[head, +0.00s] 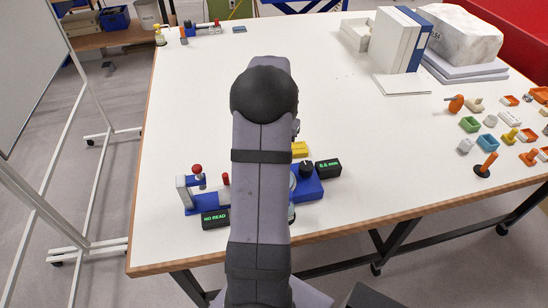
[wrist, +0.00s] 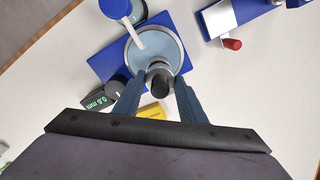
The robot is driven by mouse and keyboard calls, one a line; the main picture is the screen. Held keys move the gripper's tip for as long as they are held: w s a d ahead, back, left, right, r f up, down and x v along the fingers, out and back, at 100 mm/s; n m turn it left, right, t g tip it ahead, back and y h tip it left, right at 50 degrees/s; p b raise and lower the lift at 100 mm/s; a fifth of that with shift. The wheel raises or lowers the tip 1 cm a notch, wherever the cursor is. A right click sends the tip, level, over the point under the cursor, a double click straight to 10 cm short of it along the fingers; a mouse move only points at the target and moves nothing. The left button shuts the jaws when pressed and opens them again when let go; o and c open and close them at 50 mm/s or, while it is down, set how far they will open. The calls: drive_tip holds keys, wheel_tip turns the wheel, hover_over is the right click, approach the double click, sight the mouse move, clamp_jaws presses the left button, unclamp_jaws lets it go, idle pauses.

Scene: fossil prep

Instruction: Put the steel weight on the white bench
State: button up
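The steel weight (wrist: 160,80), a small dark grey cylinder with a black knob on top, appears to stand on the round grey-blue plate (wrist: 174,49) of a blue-based device. My gripper (wrist: 160,78) is over it in the wrist view, one finger on each side. The fingers look open, with narrow gaps beside the weight. In the head view my arm hides the weight and the gripper. The white bench (head: 330,120) spreads around the device, and its surface also shows in the wrist view (wrist: 250,90).
The device's blue base (head: 308,188) has a display (head: 328,168) beside it. A second blue device (head: 188,196) with a red knob stands left, by a "NO READ" display (head: 214,219). A yellow block (head: 299,149) lies close by. Small coloured parts crowd the right; the bench's left middle is clear.

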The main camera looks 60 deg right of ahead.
drive_tip(key=shift+r+p, duration=2.2)
drive_tip(key=shift+r, duration=0.4)
drive_tip(key=shift+f, duration=0.1)
drive_tip(key=w+a+f+n+b, duration=0.25)
drive_tip(key=w+a, duration=0.25)
drive_tip(key=w, duration=0.5)
drive_tip(key=w+a+f+n+b, duration=0.1)
drive_tip(key=w+a+f+b, duration=0.2)
drive_tip(key=w, duration=0.6)
drive_tip(key=w+a+f+n+b, duration=0.1)
drive_tip(key=w+a+b, duration=0.2)
drive_tip(key=w+a, duration=0.5)
drive_tip(key=shift+n, duration=0.25)
drive_tip(key=shift+w+d+f+p, duration=0.3)
drive_tip(key=shift+f+p, duration=0.3)
drive_tip(key=shift+f, duration=0.85)
drive_tip(key=shift+w+d+f+p, duration=0.3)
drive_tip(key=shift+f+p, duration=0.3)
drive_tip(key=shift+f, duration=0.9)
drive_tip(key=shift+w+d+f+p, duration=0.25)
drive_tip(key=shift+f+p, duration=0.35)
drive_tip(key=shift+f, duration=1.35)
